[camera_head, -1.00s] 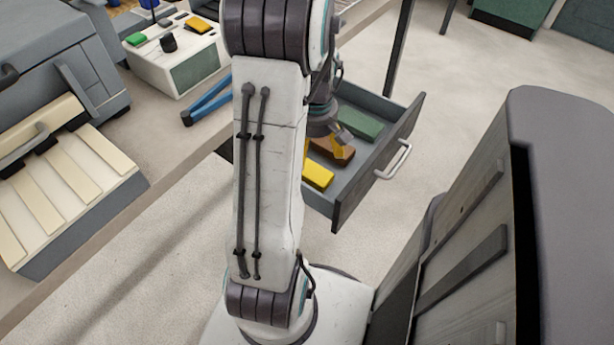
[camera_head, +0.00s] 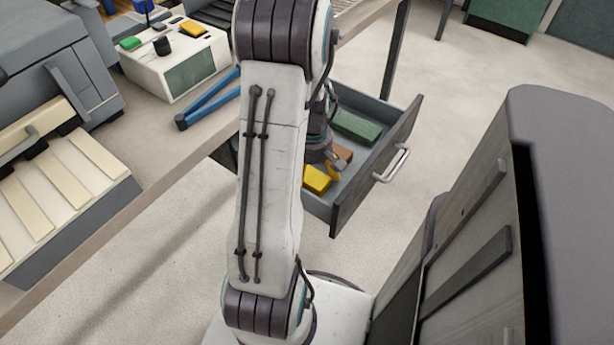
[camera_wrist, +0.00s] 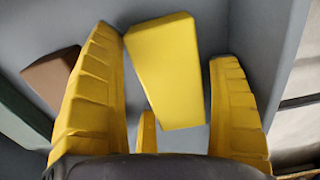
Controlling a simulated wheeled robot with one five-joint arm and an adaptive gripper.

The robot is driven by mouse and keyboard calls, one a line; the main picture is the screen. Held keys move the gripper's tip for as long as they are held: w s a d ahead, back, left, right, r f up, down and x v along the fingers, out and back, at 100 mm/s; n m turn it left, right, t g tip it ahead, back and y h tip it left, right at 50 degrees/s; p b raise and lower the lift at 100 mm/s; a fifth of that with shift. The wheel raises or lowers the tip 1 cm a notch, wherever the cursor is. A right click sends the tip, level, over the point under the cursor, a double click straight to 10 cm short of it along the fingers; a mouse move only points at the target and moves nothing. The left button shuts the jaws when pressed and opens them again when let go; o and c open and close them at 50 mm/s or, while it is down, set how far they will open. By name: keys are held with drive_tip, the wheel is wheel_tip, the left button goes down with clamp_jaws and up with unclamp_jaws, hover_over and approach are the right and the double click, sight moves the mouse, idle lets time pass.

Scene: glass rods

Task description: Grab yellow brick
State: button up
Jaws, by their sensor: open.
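The yellow brick (camera_head: 317,179) lies in the open drawer (camera_head: 377,178), close to its near corner. In the wrist view the yellow brick (camera_wrist: 163,65) lies between the two yellow fingers of my gripper (camera_wrist: 170,85). The fingers are open, with a gap on the brick's right side; its left side is close to the left finger. In the head view my gripper (camera_head: 332,162) is down in the drawer beside the brick, partly hidden by my arm.
A brown brick (camera_wrist: 50,85) lies left of the left finger, and a green brick (camera_head: 356,125) lies farther back in the drawer. The drawer wall (camera_wrist: 275,45) is close on the right. Blue-handled pliers (camera_head: 205,102) lie on the bench above.

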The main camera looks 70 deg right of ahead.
drive_tip(key=c, duration=1.1)
drive_tip(key=shift+o, duration=0.2)
drive_tip(key=shift+r, duration=0.15)
